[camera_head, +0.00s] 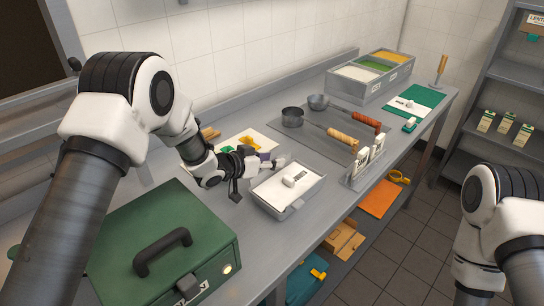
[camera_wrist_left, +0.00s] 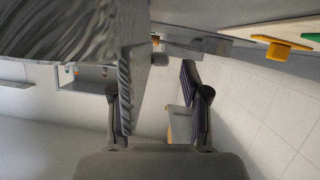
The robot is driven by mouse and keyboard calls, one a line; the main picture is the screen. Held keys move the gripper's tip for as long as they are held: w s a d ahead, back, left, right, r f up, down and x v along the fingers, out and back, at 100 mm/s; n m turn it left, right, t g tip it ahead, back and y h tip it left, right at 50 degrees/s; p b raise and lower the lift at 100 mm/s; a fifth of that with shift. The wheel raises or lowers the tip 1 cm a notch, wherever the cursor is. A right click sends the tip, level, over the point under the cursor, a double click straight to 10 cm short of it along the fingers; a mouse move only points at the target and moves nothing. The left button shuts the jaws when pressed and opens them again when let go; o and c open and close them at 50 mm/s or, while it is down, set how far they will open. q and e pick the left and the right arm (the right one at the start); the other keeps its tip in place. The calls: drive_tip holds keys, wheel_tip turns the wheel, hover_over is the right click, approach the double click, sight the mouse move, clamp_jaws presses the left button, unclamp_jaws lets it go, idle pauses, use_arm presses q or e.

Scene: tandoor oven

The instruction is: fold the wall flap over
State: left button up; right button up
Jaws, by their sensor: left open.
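A shallow grey metal tray (camera_head: 270,205) stands on the steel counter, with a small white block (camera_head: 295,178) in it. My left gripper (camera_head: 268,162) is at the tray's back left side, low over the counter. In the left wrist view the two dark-padded fingers (camera_wrist_left: 154,92) are apart. A thin brushed-metal panel (camera_wrist_left: 128,85) stands between them, close to the left finger; I cannot tell whether they touch. I cannot tell for certain which part is the wall flap. My right arm is at the right edge; its gripper does not show.
A green case (camera_head: 130,235) with a black handle fills the counter's near left. A food bin (camera_head: 372,77) stands at the back.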

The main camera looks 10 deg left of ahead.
use_arm(q)
drive_tip(key=shift+w+d+f, duration=0.2)
drive_tip(key=shift+w+f, duration=0.1)
drive_tip(key=shift+w, duration=0.2)
drive_tip(key=shift+s+r, duration=0.1)
